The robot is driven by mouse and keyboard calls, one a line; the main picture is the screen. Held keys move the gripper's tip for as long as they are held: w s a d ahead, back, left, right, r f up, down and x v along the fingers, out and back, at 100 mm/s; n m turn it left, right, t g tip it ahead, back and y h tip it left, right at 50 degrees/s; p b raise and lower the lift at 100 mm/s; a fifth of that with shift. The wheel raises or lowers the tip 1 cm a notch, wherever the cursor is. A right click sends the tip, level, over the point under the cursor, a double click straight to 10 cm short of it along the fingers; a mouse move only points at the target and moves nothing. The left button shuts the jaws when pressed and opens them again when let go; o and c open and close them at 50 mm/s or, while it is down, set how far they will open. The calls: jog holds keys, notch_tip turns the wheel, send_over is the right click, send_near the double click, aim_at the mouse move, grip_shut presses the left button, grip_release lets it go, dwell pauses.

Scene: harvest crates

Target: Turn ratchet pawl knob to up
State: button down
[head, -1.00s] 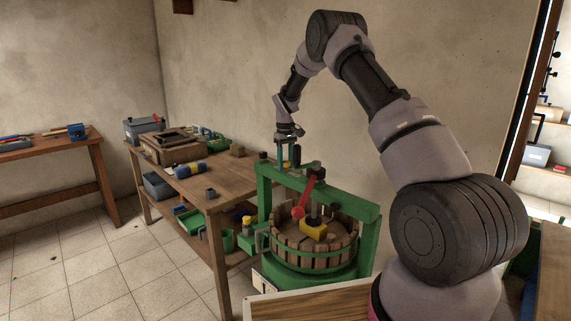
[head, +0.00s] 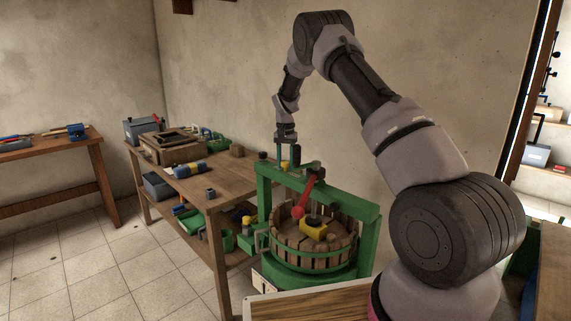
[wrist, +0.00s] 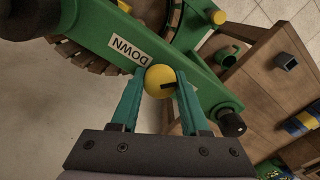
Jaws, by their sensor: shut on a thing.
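The pawl knob is a yellow round knob (wrist: 160,82) on the green beam (wrist: 100,35) of the press, seen in the wrist view. My gripper (wrist: 160,75) has its two teal fingers on either side of the knob, shut on it. A dark line on the knob runs toward the right of the picture. A white label reading DOWN (wrist: 128,50) lies on the beam to the knob's left. In the head view my gripper (head: 287,160) is at the left end of the press's top beam; the knob cannot be made out there.
The press has a slatted wooden basket (head: 300,255) and a red lever (head: 309,191). A wooden workbench (head: 215,180) with bins and tools stands left of the press. A black knob (wrist: 232,123) sits at the beam's end, close to my fingers.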

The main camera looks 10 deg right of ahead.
aim_at(286, 161)
jog(key=shift+m, duration=0.7)
jog(key=shift+c, duration=2)
grip_release()
notch_tip(286, 161, up, 11)
